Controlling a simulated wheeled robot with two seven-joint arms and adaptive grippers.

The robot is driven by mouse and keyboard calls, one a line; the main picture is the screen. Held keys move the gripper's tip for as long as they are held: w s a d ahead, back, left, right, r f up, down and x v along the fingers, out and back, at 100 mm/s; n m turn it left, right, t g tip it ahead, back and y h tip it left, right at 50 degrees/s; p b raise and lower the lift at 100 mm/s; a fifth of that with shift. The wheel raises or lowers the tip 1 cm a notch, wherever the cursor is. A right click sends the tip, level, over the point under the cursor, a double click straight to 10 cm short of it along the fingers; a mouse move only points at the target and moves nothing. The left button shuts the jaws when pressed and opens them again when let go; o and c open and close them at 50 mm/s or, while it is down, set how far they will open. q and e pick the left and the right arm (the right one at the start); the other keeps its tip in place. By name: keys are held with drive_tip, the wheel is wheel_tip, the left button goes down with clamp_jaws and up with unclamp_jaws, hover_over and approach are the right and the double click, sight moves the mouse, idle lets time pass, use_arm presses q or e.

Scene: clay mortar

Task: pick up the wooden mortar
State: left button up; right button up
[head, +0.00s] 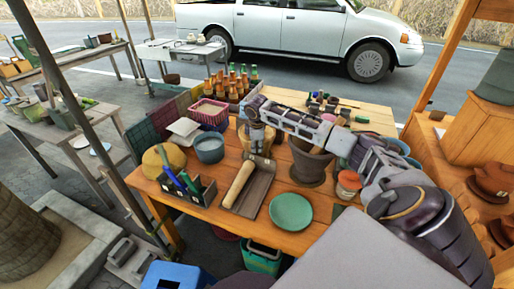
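The wooden mortar (264,145) is light brown and stands on the orange wooden table (330,205), behind a dark tray. My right arm reaches in from the right, across the dark clay mortar. My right gripper (257,133) is at the top of the wooden mortar, overlapping its upper part in the head view. The fingers are small and partly hidden, so I cannot tell whether they are open or closed, or whether they touch the rim. My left gripper is not in view.
The dark clay mortar (311,165) stands just right of the wooden one. A dark tray (258,191) holds a wooden pestle (239,184). A green plate (291,212), a blue-grey bowl (209,148), an orange-lidded jar (348,184) and several bottles (236,85) crowd the table.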

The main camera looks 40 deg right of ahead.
sight(257, 155)
drive_tip(key=shift+f, duration=0.25)
drive_tip(key=shift+d+f, duration=0.15)
drive_tip(key=shift+f, duration=0.2)
drive_tip(key=x, duration=0.2)
drive_tip(key=shift+w+d+f, duration=0.1)
drive_tip(key=shift+f, duration=0.3)
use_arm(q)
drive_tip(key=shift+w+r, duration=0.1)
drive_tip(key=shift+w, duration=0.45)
use_arm(e)
drive_tip(key=shift+w+d+f, duration=0.1)
drive_tip(key=shift+f, duration=0.5)
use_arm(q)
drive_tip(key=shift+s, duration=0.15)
use_arm(e)
clamp_jaws()
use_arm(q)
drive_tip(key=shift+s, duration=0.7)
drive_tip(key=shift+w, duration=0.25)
